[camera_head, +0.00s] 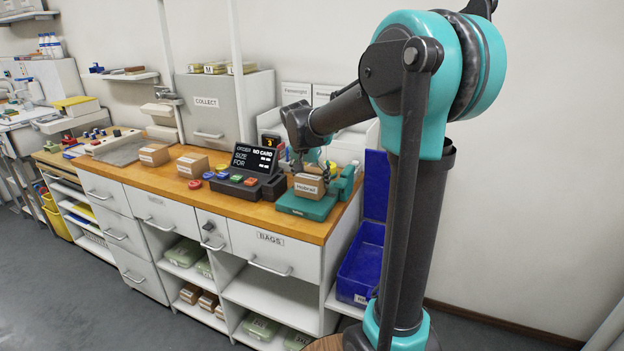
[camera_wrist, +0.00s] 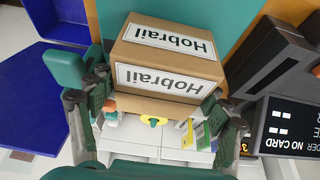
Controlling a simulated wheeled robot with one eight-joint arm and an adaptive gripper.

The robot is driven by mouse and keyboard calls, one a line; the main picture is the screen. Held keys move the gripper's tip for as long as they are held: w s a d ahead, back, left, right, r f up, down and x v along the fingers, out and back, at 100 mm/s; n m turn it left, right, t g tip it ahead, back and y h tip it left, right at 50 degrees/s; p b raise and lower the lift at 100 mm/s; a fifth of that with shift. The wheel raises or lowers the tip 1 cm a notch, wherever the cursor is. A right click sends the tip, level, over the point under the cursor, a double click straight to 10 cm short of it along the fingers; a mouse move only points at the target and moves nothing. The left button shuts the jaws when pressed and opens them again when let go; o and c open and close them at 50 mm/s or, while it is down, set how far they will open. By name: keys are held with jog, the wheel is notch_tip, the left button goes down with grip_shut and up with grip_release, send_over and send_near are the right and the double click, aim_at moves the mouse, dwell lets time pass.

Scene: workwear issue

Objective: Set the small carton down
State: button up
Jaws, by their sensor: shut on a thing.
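The small carton (camera_head: 308,186) is a brown box with a white "Hobrail" label. It is over the teal plate of a scale-like device (camera_head: 303,208) at the right end of the wooden counter. In the wrist view the carton (camera_wrist: 167,62) sits between the fingers of my gripper (camera_wrist: 158,112), which is shut on it. The label reads upside down there. Whether the carton's underside touches the plate cannot be told.
A black order display (camera_head: 254,158) with coloured buttons stands just left of the carton. Two more cartons (camera_head: 192,165) (camera_head: 154,155) lie farther left on the counter. A blue bin (camera_head: 361,265) stands below the counter's right end. Shelves stand behind.

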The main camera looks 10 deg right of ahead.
jog(key=shift+f, duration=0.1)
jog(key=o, duration=1.4)
jog(key=shift+c, duration=0.2)
jog(key=v, duration=1.2)
